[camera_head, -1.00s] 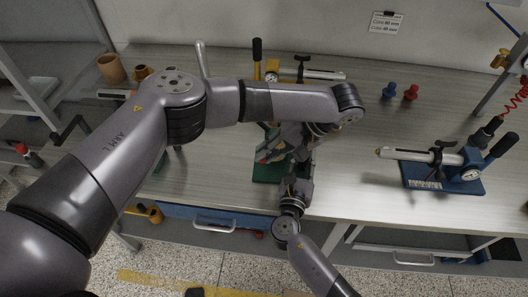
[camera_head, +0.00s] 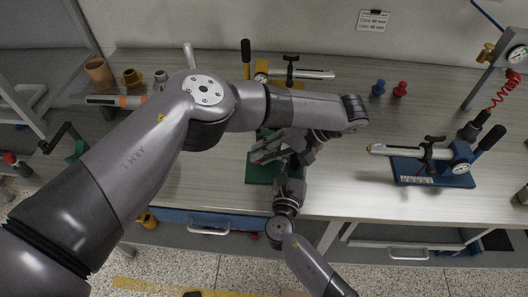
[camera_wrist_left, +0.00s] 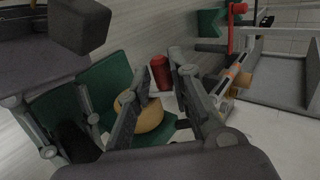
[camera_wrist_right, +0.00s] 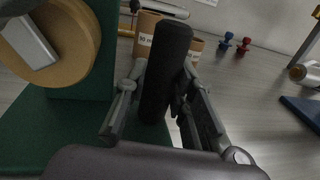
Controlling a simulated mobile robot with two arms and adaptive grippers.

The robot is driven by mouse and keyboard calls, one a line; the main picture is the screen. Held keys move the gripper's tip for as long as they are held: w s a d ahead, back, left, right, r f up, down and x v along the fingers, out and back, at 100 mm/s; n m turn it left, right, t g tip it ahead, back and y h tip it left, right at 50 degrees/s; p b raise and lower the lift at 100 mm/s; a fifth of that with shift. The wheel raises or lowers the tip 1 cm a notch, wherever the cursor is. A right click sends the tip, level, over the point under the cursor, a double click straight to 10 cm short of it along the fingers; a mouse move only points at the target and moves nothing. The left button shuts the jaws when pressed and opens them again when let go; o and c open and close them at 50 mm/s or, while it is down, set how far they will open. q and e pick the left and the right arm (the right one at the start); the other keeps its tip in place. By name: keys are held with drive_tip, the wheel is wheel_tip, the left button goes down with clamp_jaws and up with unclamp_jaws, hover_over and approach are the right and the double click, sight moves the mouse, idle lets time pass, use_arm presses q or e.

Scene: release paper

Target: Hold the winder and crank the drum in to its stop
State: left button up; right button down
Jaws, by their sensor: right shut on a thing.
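The green winder stands on the bench near its front edge, mostly hidden by my arms; its base (camera_head: 259,172) shows in the head view. Its tan drum (camera_wrist_right: 62,42) shows beside the green upright in the right wrist view, and part of it (camera_wrist_left: 150,116) in the left wrist view. My right gripper (camera_wrist_right: 168,100) is shut on a dark upright grip (camera_wrist_right: 166,62) beside the green base; whether this is the crank's grip is unclear. My left gripper (camera_wrist_left: 163,82) is open, its fingers apart, with the drum partly behind one finger.
A red cylinder (camera_wrist_left: 160,72) lies beyond my left fingers. A blue-based fixture (camera_head: 433,172) stands at right, a yellow one (camera_head: 262,72) behind. Blue (camera_head: 378,88) and red (camera_head: 400,90) pegs stand at the back. Bench between winder and blue fixture is clear.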

use_arm(q)
drive_tip(key=o, duration=0.3)
drive_tip(key=shift+o, duration=0.2)
wheel_tip(320, 180, up, 10)
idle(0.5)
drive_tip(key=f+h, duration=0.3)
drive_tip(key=a+f+h, duration=0.1)
drive_tip(key=f+h, duration=0.2)
drive_tip(key=a+f+h, duration=0.1)
drive_tip(key=f+h, duration=0.2)
drive_tip(key=shift+f+t, duration=0.15)
drive_tip(key=shift+t, duration=0.15)
idle(0.8)
